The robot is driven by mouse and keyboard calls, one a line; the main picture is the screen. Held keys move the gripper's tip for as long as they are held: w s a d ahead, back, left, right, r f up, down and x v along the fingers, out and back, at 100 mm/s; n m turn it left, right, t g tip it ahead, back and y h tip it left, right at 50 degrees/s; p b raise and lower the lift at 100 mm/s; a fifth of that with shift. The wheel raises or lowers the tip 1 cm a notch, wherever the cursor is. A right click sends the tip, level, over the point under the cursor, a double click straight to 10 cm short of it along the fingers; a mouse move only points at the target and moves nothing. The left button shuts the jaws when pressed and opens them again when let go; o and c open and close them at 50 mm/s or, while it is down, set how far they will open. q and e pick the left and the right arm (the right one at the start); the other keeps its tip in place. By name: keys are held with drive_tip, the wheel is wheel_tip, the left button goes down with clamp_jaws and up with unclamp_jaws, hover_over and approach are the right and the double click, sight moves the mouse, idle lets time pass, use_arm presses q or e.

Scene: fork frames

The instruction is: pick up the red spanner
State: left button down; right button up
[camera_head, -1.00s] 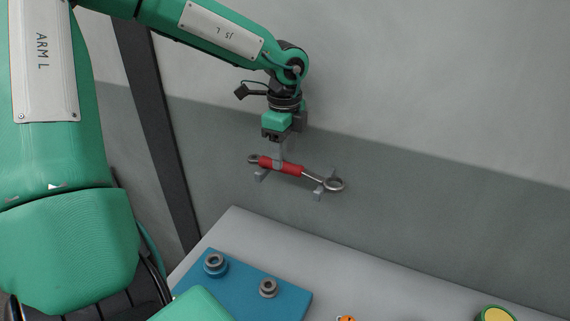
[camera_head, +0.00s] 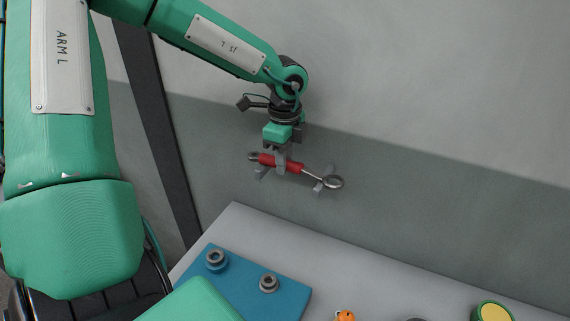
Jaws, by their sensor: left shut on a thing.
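The red spanner (camera_head: 268,160) lies across grey wall brackets (camera_head: 319,188) above the back of the bench, slightly tilted down to the right. It has a red handle and metal ring ends, the larger one at the right. My left gripper (camera_head: 281,165) comes from above and is shut on the red handle, left of the spanner's middle. Its fingers hide part of the handle. The spanner still appears to be at the brackets; I cannot tell whether it touches them. My right gripper is not in view.
A grey bench (camera_head: 340,258) stands below against the wall. On it are a blue plate (camera_head: 245,273) with two ringed pegs, a small orange object (camera_head: 345,315) and a green and yellow round item (camera_head: 493,312). The bench middle is clear.

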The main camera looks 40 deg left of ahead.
use_arm(q)
drive_tip(key=shift+r, duration=0.1)
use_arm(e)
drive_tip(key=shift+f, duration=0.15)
